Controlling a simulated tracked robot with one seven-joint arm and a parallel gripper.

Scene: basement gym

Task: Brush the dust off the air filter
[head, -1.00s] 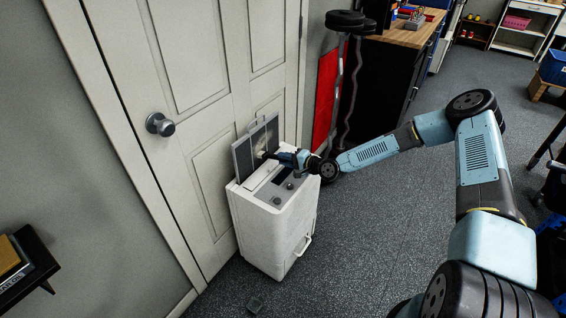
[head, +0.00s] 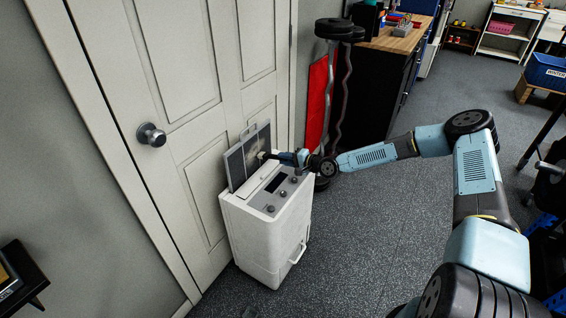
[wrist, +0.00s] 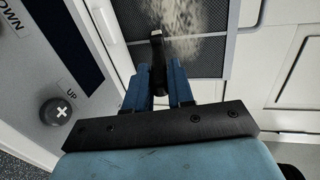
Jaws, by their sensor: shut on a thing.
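The air filter (head: 240,166) is a grey mesh panel in a pale frame. It stands upright at the back of the white appliance's top, near the door. In the wrist view the mesh (wrist: 138,57) fills the upper middle and bears a pale, fuzzy dust patch (wrist: 186,20). My gripper (head: 290,157) is in front of the filter's right part. It is shut on a black-handled brush, whose handle (wrist: 158,55) shows between the blue fingers. The brush's pale head (head: 263,155) is at the filter face in the head view; whether it touches is unclear.
The white appliance (head: 265,240) has knobs and a dark display on top. A panelled door (head: 190,60) is right behind it. A weight stand (head: 335,90) and wooden-topped cabinet (head: 400,42) stand beyond. Grey floor (head: 370,230) is open to the right.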

